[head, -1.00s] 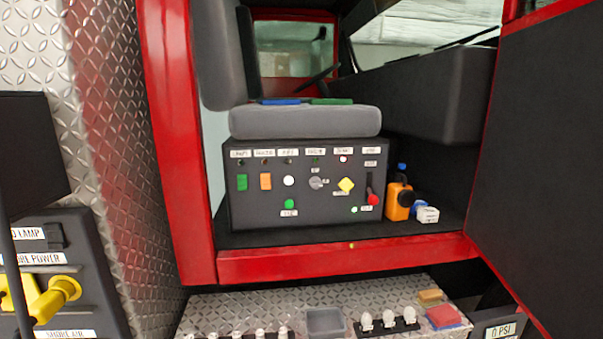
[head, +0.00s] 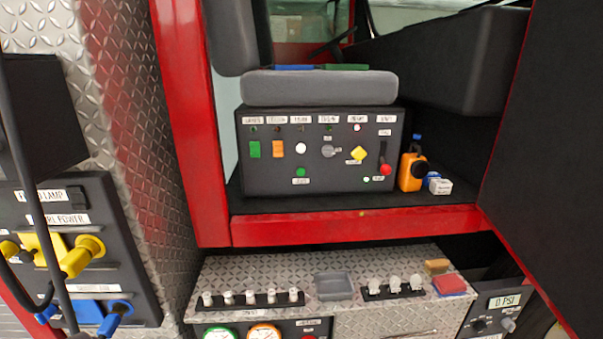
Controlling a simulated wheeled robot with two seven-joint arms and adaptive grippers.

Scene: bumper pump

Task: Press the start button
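A black control box (head: 270,182) sits on the cab floor under a grey seat cushion. A round green button (head: 301,172) is low on its front face, with a small white label below it that is too small to read surely. The face also has a green switch (head: 254,149), an orange switch (head: 278,150), a white round button (head: 301,148), a grey rotary knob (head: 328,151), a yellow diamond-shaped knob (head: 358,154) and a red-knobbed lever (head: 386,169). Neither of my grippers is in view.
An orange device (head: 411,172) and a small white-blue box (head: 439,185) stand right of the control box. Below the red sill (head: 350,223), a tread-plate step holds a grey tray (head: 333,286) and a red block (head: 449,285). A black door panel (head: 560,150) bounds the right.

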